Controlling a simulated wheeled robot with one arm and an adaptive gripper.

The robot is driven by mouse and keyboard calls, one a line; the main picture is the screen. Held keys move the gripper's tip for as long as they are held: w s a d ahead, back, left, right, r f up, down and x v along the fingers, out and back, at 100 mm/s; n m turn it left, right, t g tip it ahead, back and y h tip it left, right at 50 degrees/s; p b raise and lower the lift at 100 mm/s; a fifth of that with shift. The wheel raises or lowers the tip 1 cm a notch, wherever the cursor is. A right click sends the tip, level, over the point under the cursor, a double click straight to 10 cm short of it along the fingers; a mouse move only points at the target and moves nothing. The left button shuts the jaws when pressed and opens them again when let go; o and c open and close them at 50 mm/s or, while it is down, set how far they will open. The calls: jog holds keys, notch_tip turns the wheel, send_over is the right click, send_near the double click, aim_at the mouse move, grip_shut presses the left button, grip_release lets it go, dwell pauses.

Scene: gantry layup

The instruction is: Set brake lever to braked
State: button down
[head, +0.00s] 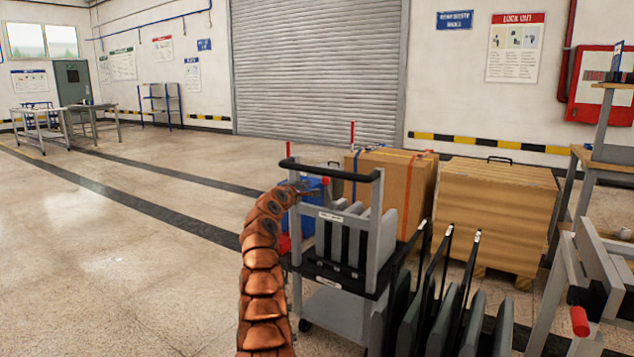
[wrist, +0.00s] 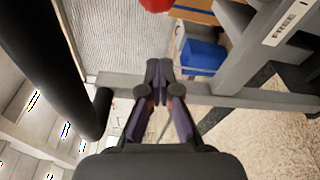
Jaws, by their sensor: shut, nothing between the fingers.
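The cart (head: 378,235) stands in front of me with a black push handle (head: 330,171) across its top. A small red knob (head: 325,181), perhaps the brake lever's end, shows just below the handle. A red round end (wrist: 155,4) also shows at the top edge of the wrist view; the lever's shaft and angle cannot be made out. A label reading "FREE" (wrist: 284,24) is on the grey frame. My gripper (head: 306,188) is at the cart's upper left, under the handle. In the wrist view its fingertips (wrist: 158,72) are together and empty, near a grey crossbar (wrist: 225,93).
The cart carries upright grey panels (head: 345,240); more dark panels (head: 440,310) stand at right front. A blue bin (wrist: 203,57) is beyond the crossbar. Cardboard (head: 395,185) and wooden (head: 490,215) boxes stand behind. A bench with a red-handled vise-like part (head: 580,321) is at right. The left floor is clear.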

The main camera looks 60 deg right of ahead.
jog(key=p+x, duration=0.3)
jog(key=p, duration=0.4)
jog(key=shift+d+r+p, duration=0.15)
jog(key=shift+r+p, duration=0.05)
jog(key=shift+p, duration=0.1)
jog(key=p, duration=0.3)
jog(key=shift+d+r, duration=0.1)
jog(key=shift+d, duration=0.25)
jog(key=p, duration=0.3)
jog(key=shift+w+d, duration=0.15)
jog(key=shift+w, duration=0.05)
jog(key=shift+s+d+f+b, duration=0.1)
jog(key=shift+f+b, duration=0.2)
jog(key=shift+f, duration=0.2)
jog(key=shift+s+b, duration=0.1)
jog(key=shift+b, duration=0.5)
jog(key=shift+s+f+b, duration=0.1)
jog(key=shift+s+b, duration=0.05)
jog(key=shift+b, duration=1)
jog(key=shift+s+b, duration=0.1)
jog(key=shift+b, duration=0.4)
